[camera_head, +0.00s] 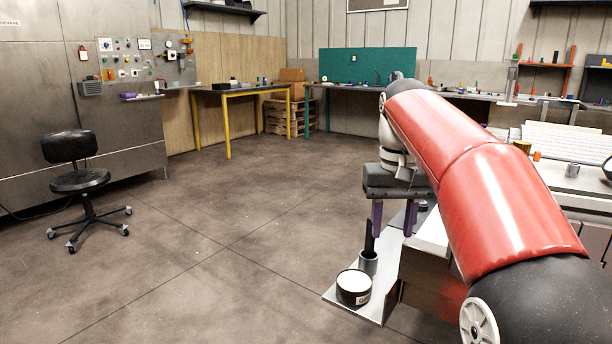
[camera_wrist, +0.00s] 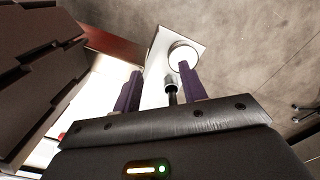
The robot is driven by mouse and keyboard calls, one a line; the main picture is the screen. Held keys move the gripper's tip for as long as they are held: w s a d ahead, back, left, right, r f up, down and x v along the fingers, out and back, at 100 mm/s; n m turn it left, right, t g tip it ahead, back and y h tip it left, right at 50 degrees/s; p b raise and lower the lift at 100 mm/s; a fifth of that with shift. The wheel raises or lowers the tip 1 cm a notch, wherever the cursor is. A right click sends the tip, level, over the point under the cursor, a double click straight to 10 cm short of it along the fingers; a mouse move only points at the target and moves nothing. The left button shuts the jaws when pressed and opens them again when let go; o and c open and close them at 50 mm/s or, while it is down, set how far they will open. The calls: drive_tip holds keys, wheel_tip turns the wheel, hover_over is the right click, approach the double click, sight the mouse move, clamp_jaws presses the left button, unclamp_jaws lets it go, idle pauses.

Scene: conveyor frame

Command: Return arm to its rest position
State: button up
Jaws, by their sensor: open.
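My gripper (camera_head: 392,222) hangs at the end of my red arm, right of centre in the head view, with its purple fingers pointing down. The fingers are apart and nothing shows between them. In the wrist view my gripper (camera_wrist: 159,72) also has its fingers spread. Below it is a light metal plate (camera_head: 334,295) at the conveyor frame's corner. A dark can with a white top (camera_head: 354,284) and a small grey cup (camera_head: 368,262) with a dark upright item stand on the plate. My arm hides part of the conveyor frame.
A black swivel chair (camera_head: 84,183) stands at the left before grey metal cabinets. A yellow-legged workbench (camera_head: 240,90) and a wooden pallet stack stand at the back. White conveyor rollers (camera_head: 565,140) lie right of my arm. The middle floor is clear.

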drive_tip(key=s+f+t, duration=0.2)
drive_tip(key=s+f, duration=0.5)
drive_tip(key=s, duration=0.4)
drive_tip(key=s+f+t, duration=0.3)
drive_tip(key=s+f, duration=0.5)
drive_tip(key=s, duration=0.3)
drive_tip(key=shift+t+p, duration=0.3)
drive_tip(key=shift+p, duration=0.15)
